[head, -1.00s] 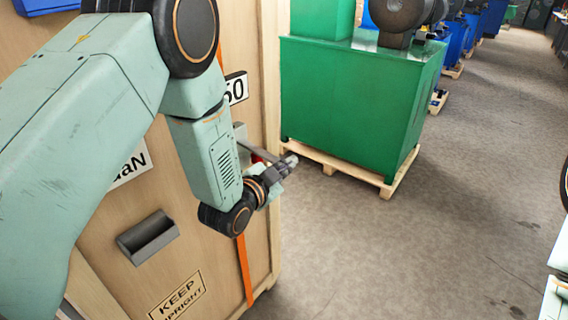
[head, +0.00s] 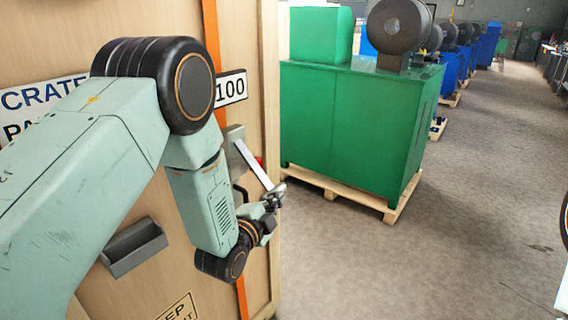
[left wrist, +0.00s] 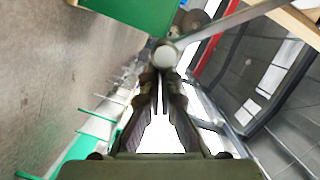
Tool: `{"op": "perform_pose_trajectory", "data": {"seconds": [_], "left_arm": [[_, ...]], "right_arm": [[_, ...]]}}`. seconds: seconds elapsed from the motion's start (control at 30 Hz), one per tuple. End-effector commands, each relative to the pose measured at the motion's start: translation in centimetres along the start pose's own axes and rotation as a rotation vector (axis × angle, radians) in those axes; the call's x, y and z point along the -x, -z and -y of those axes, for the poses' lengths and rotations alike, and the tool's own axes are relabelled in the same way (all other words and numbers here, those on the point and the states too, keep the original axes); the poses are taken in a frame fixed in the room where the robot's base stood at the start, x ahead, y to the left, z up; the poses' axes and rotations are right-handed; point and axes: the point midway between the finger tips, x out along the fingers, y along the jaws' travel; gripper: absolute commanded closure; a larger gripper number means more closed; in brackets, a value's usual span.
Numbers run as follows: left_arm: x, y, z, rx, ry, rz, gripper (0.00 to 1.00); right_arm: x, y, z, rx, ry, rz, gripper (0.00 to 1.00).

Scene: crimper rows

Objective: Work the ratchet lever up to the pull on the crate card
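The ratchet lever (head: 254,165) is a grey bar that slopes down and right from a grey ratchet body (head: 237,150) on the crate's (head: 185,215) face. My left gripper (head: 273,195) is at the lever's outer end. In the left wrist view its fingers (left wrist: 164,72) close in on the lever's pale round end (left wrist: 165,55), and the bar runs off to the upper right. The crate card (head: 35,108) shows "CRATE" and the start of a second line; my left arm hides the rest. My right gripper is out of view.
An orange strap (head: 212,35) runs down the crate behind my arm. A green machine (head: 345,125) stands on a pallet (head: 335,188) to the right. The floor (head: 400,265) before it is clear.

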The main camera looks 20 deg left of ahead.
Motion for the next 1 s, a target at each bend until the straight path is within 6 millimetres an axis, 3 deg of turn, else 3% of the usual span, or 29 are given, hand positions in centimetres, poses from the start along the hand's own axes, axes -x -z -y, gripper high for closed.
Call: {"op": "perform_pose_trajectory", "data": {"seconds": [0.67, 1.0], "left_arm": [[0.0, -0.63, -0.44, 0.006, -0.003, 0.011, 1.0], [-0.33, 0.08, -0.08, 0.004, -0.003, 0.007, 1.0]], "right_arm": [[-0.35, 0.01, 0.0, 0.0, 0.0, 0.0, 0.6], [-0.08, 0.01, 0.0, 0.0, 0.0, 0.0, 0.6]]}}
